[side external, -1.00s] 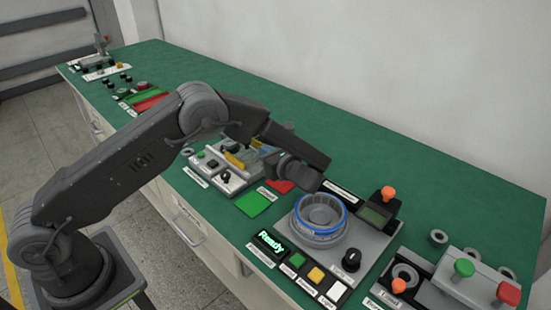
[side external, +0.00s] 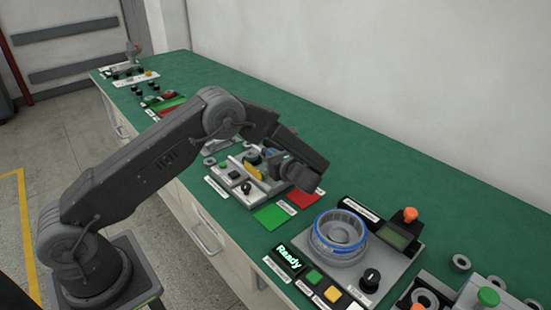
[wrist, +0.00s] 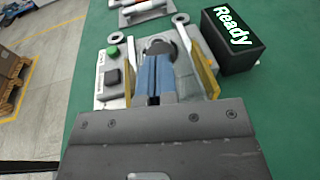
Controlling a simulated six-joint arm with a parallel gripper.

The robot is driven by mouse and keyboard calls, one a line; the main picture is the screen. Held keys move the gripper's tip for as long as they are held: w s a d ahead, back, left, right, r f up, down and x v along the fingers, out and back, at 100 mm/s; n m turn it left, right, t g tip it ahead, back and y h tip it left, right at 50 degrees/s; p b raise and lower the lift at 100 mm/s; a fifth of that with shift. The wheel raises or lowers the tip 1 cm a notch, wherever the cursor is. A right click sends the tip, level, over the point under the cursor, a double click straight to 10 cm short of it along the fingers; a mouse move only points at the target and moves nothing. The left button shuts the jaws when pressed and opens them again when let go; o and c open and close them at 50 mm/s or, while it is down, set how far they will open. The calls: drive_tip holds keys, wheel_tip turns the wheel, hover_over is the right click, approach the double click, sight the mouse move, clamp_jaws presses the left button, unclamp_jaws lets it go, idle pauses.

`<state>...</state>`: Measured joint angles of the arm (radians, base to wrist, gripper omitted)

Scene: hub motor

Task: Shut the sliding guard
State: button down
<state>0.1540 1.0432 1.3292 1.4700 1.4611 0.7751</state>
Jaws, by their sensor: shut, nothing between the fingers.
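The station with the guard (side external: 232,180) is a light grey plate with a green button and a black knob. Yellow-edged parts, which look like the sliding guard (side external: 253,172), stand on it. In the wrist view, yellow strips of the guard (wrist: 207,70) show on both sides of my fingers, with a grey area between them. My gripper (wrist: 155,62) has its blue-grey fingers together, empty, over the station between these strips. In the side view my wrist hides part of the station, and I cannot tell whether the fingers touch the guard.
A green pad (side external: 270,216) and a red pad (side external: 304,198) lie in front of the station. A unit with a blue-ringed round bowl (side external: 340,236) and a lit "Ready" display (side external: 286,257) stands to the right.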

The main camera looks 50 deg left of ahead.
drive_tip(key=x, duration=0.2)
drive_tip(key=s+x, duration=0.1)
drive_tip(key=x, duration=0.2)
drive_tip(key=r+x, duration=0.1)
drive_tip(key=x, duration=0.2)
drive_tip(key=shift+s+a+r, duration=0.1)
drive_tip(key=shift+s+a, duration=0.1)
drive_tip(key=shift+a, duration=0.15)
drive_tip(key=shift+d, duration=0.1)
drive_tip(key=v, duration=1.4)
drive_tip(key=s+r+n+g+h, duration=0.2)
drive_tip(key=s+r+n+h, duration=0.65)
drive_tip(key=s+r, duration=0.45)
drive_tip(key=s+d+r+n+t+h, duration=0.2)
drive_tip(key=s+d+n+h, duration=0.2)
drive_tip(key=s, duration=0.4)
drive_tip(key=s+d+r+n+t+h, duration=0.3)
drive_tip(key=s+d+n, duration=0.1)
drive_tip(key=s+n, duration=0.3)
drive_tip(key=shift+s+r+h, duration=0.25)
drive_tip(key=shift+s+h, duration=0.1)
drive_tip(key=shift+s, duration=0.3)
